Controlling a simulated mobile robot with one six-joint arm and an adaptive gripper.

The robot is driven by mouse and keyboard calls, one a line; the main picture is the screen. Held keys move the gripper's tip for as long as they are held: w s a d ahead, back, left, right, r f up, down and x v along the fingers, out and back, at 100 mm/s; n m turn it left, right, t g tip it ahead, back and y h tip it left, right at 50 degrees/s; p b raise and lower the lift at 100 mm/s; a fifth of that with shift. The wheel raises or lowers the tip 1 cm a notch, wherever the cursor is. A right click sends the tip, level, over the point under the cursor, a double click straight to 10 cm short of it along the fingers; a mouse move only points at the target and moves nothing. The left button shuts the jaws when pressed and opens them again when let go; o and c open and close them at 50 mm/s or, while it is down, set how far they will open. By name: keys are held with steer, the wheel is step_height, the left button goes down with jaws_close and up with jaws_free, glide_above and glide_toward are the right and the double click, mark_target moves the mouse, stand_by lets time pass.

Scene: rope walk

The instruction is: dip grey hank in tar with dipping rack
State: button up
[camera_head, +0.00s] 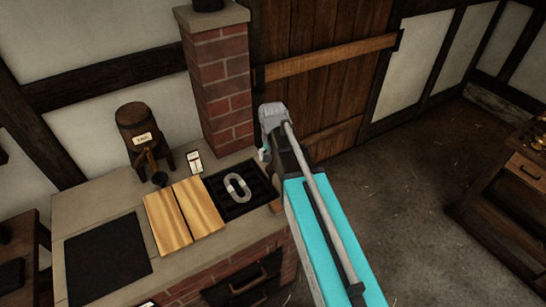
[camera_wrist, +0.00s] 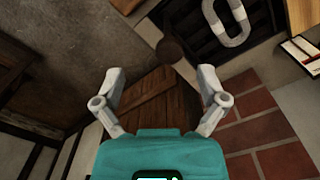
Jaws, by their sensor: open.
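The grey hank (camera_head: 237,187) is a pale oval loop lying on a black slatted rack (camera_head: 213,185) set in the stone-topped counter. A round brown wooden knob (camera_head: 277,205) sits at the rack's right edge. In the wrist view the hank (camera_wrist: 228,40) is at the top right on the rack (camera_wrist: 265,25), and the knob (camera_wrist: 170,51) is beyond the fingertips. My gripper (camera_head: 264,153) is above and behind the counter's right end, apart from the hank. In the wrist view my gripper (camera_wrist: 159,78) has its fingers wide apart with nothing between them. No tar surface shows.
A two-part wooden lid (camera_head: 185,215) lies left of the rack, with a black plate (camera_head: 107,250) farther left. A labelled dark barrel (camera_head: 139,128) stands behind. A brick chimney (camera_head: 219,80) rises near my gripper. Open floor (camera_head: 405,190) lies right.

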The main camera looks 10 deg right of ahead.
step_height(320, 180, up, 5)
steer(key=m+p, duration=0.1)
steer(key=p, duration=0.2)
glide_above(270, 167)
steer(key=shift+f, duration=0.15)
steer(key=shift+f, duration=0.25)
step_height(270, 167, down, 13)
steer(key=b, duration=1.3)
steer(key=shift+f+b, duration=0.2)
steer(key=shift+b, duration=0.15)
jaws_close()
step_height(270, 167, down, 9)
steer(key=b, duration=0.9)
steer(key=shift+s+r, duration=0.1)
